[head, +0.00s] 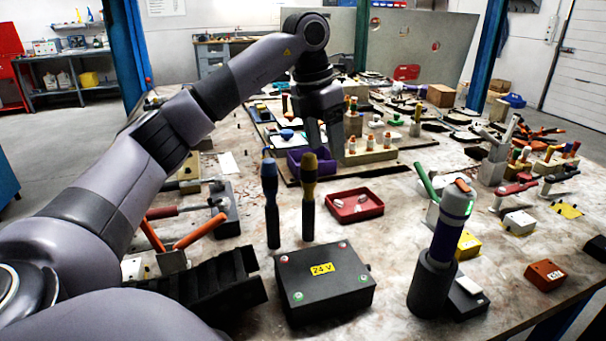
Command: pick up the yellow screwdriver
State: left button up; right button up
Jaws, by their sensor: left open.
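The yellow screwdriver (309,172) stands upright near the middle of the bench, with a worn yellow handle on top and a dark lower part. A similar blue-handled screwdriver (269,176) stands upright close to its left. My left gripper (322,141) points down from the end of my left arm, above and behind the yellow handle in the picture. Its fingers are apart and nothing shows between them. It looks apart from the screwdriver, though the depth between them is hard to judge. My right gripper is not in the view.
A black 24 V box (322,284) lies in front of the screwdrivers. A red tray (355,207) is to their right and a purple bin (300,164) behind. A purple-grey cylinder (450,225) stands upright in a black holder at right. Tools crowd the far bench.

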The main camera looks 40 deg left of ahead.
aim_at(310, 172)
pick_arm(q)
jog(key=a, duration=0.1)
jog(key=s+a+n+y, duration=0.1)
jog(key=shift+a+f, duration=0.1)
jog(key=shift+a, duration=0.2)
jog(key=shift+s+a+f+g, duration=0.15)
jog(key=shift+s+f+g, duration=0.05)
jog(key=shift+f+g, duration=0.1)
jog(key=shift+s+f+n, duration=0.1)
jog(key=shift+f+n, duration=0.15)
jog(key=shift+n, duration=0.05)
jog(key=f, duration=0.6)
jog(key=shift+d+f, duration=0.15)
jog(key=shift+d, duration=0.05)
grip_shut()
